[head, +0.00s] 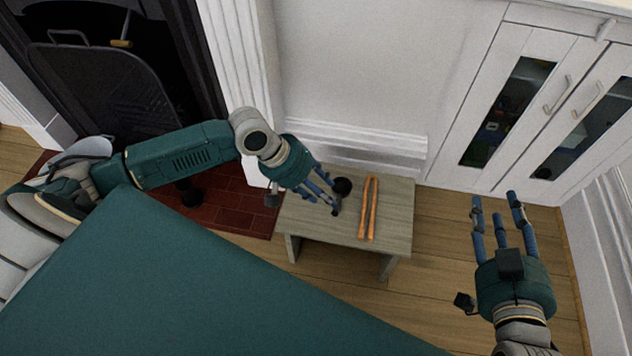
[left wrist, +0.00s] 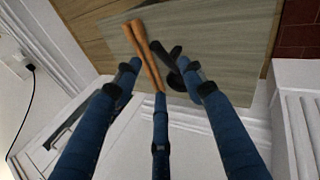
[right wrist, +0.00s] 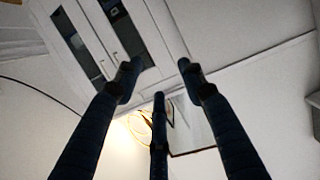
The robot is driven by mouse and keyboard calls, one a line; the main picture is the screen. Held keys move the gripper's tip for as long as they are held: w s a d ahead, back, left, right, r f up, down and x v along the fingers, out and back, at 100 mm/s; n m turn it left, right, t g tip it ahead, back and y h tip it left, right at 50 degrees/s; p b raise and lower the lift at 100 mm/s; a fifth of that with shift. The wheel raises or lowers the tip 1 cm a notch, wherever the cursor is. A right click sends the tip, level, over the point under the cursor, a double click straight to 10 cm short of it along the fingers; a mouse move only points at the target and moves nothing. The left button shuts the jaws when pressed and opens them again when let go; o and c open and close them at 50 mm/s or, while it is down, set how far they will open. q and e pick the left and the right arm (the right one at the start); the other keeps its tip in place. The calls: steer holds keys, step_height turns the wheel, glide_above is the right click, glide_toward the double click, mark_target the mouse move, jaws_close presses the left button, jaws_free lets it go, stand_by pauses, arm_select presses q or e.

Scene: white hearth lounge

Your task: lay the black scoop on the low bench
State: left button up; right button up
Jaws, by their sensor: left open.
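The low bench (head: 300,222) is a small greyish wooden bench in front of the white wall. The black scoop (head: 342,186) shows as a dark round head on the bench's top, partly hidden by my left fingers. In the left wrist view the scoop (left wrist: 174,78) lies against the bench top (left wrist: 225,40), between the middle and right fingers. My left gripper (head: 328,198) is open, its fingers spread just over the bench beside the scoop; whether they touch it I cannot tell. My right gripper (head: 500,215) is open and empty, over the floor right of the bench.
Wooden tongs (head: 369,208) lie on the bench right of the scoop. A fireplace with a mesh screen (head: 100,90) and red brick hearth (head: 235,205) is at left. A white cabinet (head: 520,100) stands at right. Wood floor (head: 440,240) is clear beside the bench.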

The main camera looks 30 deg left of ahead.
arm_select(q)
steer(key=s+d+r+m+t+h, duration=0.2)
steer(key=d+r+m+t, duration=0.4)
steer(key=d, duration=0.7)
steer(key=a+r+m+t+y, duration=0.3)
steer(key=a+r+y, duration=0.1)
steer(key=a+r, duration=0.2)
steer(key=shift+s+a+r+y+p, duration=0.2)
steer(key=shift+a+r+y+p, duration=0.15)
steer(key=shift+a, duration=0.55)
arm_select(e)
steer(key=f+g, duration=0.1)
steer(key=s+d+f, duration=0.1)
steer(key=f, duration=0.1)
steer(key=s+f+g, duration=0.1)
steer(key=f, duration=0.1)
steer(key=shift+s+d+g+h, duration=0.15)
steer(key=shift+s+g+h, duration=0.15)
steer(key=shift+h, duration=0.1)
arm_select(q)
steer(key=shift+p, duration=0.45)
arm_select(e)
steer(key=shift+w, duration=0.15)
